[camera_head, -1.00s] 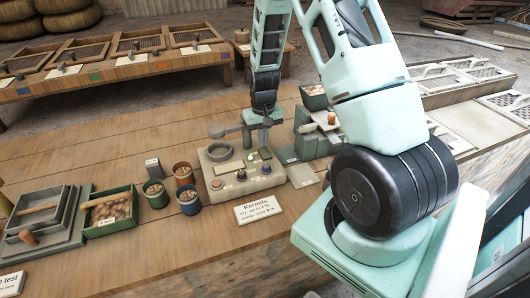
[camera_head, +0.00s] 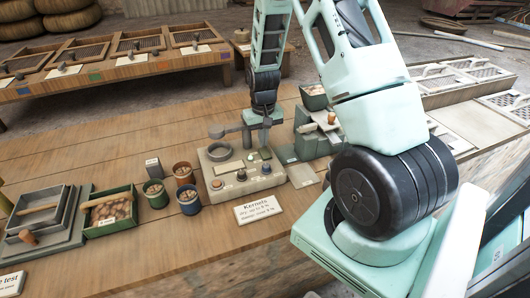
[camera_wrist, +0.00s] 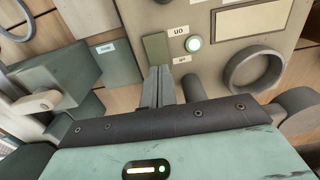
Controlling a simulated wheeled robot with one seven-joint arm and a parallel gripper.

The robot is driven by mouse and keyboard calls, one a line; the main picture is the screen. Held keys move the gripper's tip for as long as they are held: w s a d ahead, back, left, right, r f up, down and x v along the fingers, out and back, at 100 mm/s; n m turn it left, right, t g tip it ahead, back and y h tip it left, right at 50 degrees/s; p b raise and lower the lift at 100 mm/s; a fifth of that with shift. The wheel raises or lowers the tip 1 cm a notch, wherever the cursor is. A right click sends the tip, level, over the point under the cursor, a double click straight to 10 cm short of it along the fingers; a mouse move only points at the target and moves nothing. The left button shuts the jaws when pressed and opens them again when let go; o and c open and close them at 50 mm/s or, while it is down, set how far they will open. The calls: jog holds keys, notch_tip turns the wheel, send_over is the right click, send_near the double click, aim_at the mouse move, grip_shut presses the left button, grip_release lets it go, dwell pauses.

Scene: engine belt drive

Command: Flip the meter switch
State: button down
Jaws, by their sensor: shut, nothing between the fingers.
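The meter (camera_head: 213,171) is a beige box on the wooden bench, with a round ring, a small panel and several knobs on top. In the wrist view its face (camera_wrist: 225,18) fills the upper right. A flat olive-green switch piece (camera_wrist: 155,48) lies there between labels and beside a glowing green-white lamp (camera_wrist: 193,43). My gripper (camera_wrist: 161,70) is shut and empty, its fingertips at the near end of the switch piece. I cannot tell whether they touch it. In the head view my gripper (camera_head: 263,138) is over the meter's back right part, its tips small and partly hidden.
A dark ring (camera_wrist: 232,72) stands on the meter close to the fingers. Cups of kernels (camera_head: 188,199) stand left of the meter, a sign (camera_head: 258,209) in front, and a grey-green device (camera_head: 312,143) to its right. The bench front left has trays.

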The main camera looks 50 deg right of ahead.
aim_at(263, 149)
jog(key=shift+f+b, duration=0.6)
jog(key=shift+f, duration=0.35)
dwell(0.4)
notch_tip(263, 149, up, 7)
jog(key=p, duration=0.6)
jog(key=shift+r, duration=0.1)
dwell(0.6)
